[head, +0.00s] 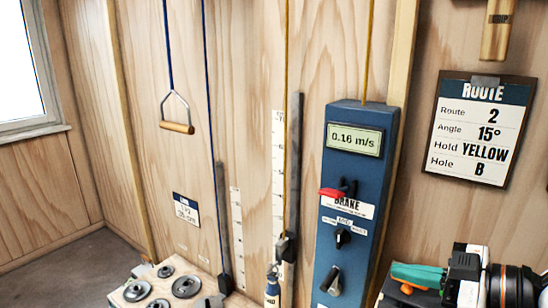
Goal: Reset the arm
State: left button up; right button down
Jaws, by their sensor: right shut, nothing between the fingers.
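My right gripper (412,281) is low at the right edge, with its wrist coming in from the right. It is shut and empty, and its fingers point left. It is below and to the right of the blue brake box (347,150), apart from the box's controls. My left gripper is not in view.
A ROUTE board (483,133) hangs at right. A wooden handle (177,127) hangs on a blue rope at left. A light board with grey discs (186,287) stands at lower left. Ropes and measuring strips (278,190) run down the plywood wall. Bare floor lies at far left.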

jog(key=s+a+f+m+g+h, duration=0.1)
jog(key=s+f+m+h, duration=0.2)
jog(key=f, duration=0.8)
jog(key=s+a+f+m+g+h, duration=0.1)
jog(key=s+f+m+h, duration=0.15)
jog(key=f, duration=0.95)
jog(key=s+d+f+m+g+h, duration=0.1)
jog(key=s+f+m+g+h, duration=0.35)
jog(key=s+f, duration=1.1)
jog(key=f, duration=2.2)
jog(key=s+d+f+g, duration=0.2)
jog(key=s+d+f, duration=0.1)
jog(key=s+f, duration=1.2)
jog(key=shift+s+h, duration=0.3)
jog(key=shift+h, duration=0.1)
